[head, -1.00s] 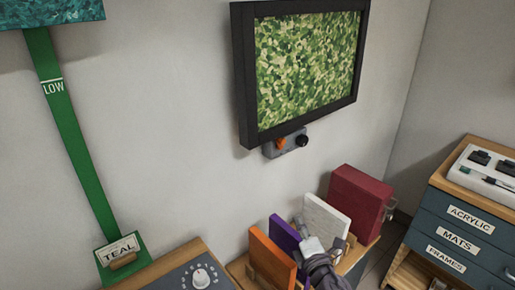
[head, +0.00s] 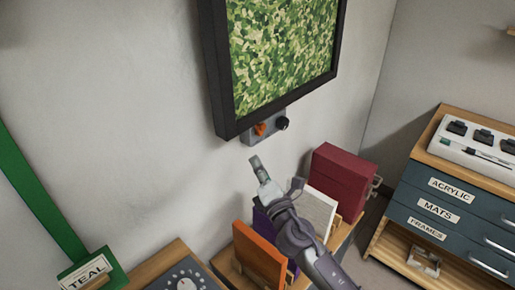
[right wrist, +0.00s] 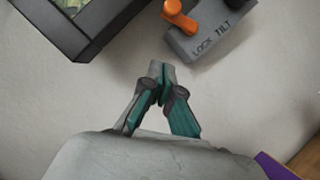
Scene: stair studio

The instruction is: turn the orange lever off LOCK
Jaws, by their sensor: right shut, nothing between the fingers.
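The orange lever (head: 260,129) sits on a small grey box (head: 250,139) under the black-framed green picture. The lever is on the LOCK side. My right gripper (head: 256,163) is below the box, shut and empty, its tips pointing up towards it. In the right wrist view the fingertips (right wrist: 158,73) are apart from the lever, lower and to its left. My left gripper is not in view.
A black knob (head: 282,123) is beside the lever. The black picture frame (head: 222,90) hangs just above. The wall around the grey box is bare.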

